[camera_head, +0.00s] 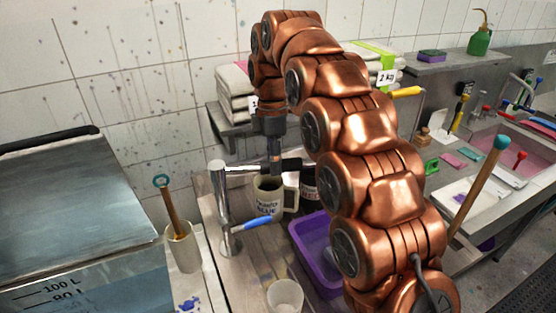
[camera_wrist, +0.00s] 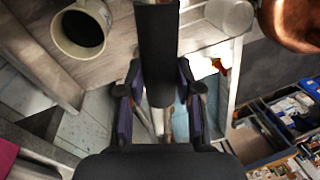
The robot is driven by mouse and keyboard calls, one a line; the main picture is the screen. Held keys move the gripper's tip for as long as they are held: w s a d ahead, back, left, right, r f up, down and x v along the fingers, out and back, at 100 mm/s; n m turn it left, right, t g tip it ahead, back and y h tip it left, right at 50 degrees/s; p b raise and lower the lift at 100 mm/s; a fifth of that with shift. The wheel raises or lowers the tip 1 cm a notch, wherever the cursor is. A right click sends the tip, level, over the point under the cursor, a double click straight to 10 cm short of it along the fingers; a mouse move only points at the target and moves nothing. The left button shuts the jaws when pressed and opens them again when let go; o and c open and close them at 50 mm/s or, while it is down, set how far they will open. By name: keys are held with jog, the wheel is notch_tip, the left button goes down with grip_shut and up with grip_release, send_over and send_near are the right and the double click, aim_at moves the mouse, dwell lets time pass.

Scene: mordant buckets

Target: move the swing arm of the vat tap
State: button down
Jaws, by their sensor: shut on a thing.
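The vat tap (camera_head: 226,215) is a chrome post with a blue lever (camera_head: 252,223). Its swing arm (camera_head: 240,168) reaches right from the top of the post and seems to end in a black sleeve (camera_head: 291,164). My gripper (camera_head: 275,163) comes down from above and is shut on the swing arm at this black part. In the wrist view, a thick black bar (camera_wrist: 158,45) runs between the fingers of my gripper (camera_wrist: 160,100). Some chrome shows below it. The exact finger contact is partly hidden.
A labelled mug (camera_head: 268,196) with dark contents stands below my gripper, with a dark mug (camera_head: 309,186) beside it. A pale cup (camera_head: 285,296) and a purple basin (camera_head: 313,240) are nearby. A pot with a stick (camera_head: 182,247) and the vat (camera_head: 80,220) stand left.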

aim_at(295, 164)
jog(key=shift+a, duration=0.1)
jog(key=c, duration=1)
grip_release()
jog(key=shift+a+f, duration=0.1)
jog(key=shift+o, duration=1.2)
jog(key=shift+d, duration=0.2)
jog(key=shift+d+r, duration=0.2)
jog(key=d+r+m, duration=0.1)
jog(key=d+r+m+t+b, duration=0.1)
jog(key=d, duration=0.1)
jog(key=d+r+m+b, duration=0.1)
jog(key=shift+s+d+r+m+t, duration=0.15)
jog(key=shift+s+r+m+t, duration=0.1)
jog(key=shift+s+m+t, duration=0.15)
jog(key=s+d+f+m, duration=0.4)
jog(key=s+m, duration=0.1)
jog(key=s, duration=0.7)
jog(key=s+d+f+m+g, duration=0.1)
jog(key=s+d+f+m, duration=0.4)
jog(key=s, duration=0.7)
jog(key=s+d+f+m, duration=0.4)
jog(key=s+m, duration=0.1)
jog(key=s, duration=0.6)
jog(key=shift+s+d+f+m, duration=0.15)
jog(key=shift+s+f+m, duration=0.2)
jog(key=shift+s+m, duration=0.05)
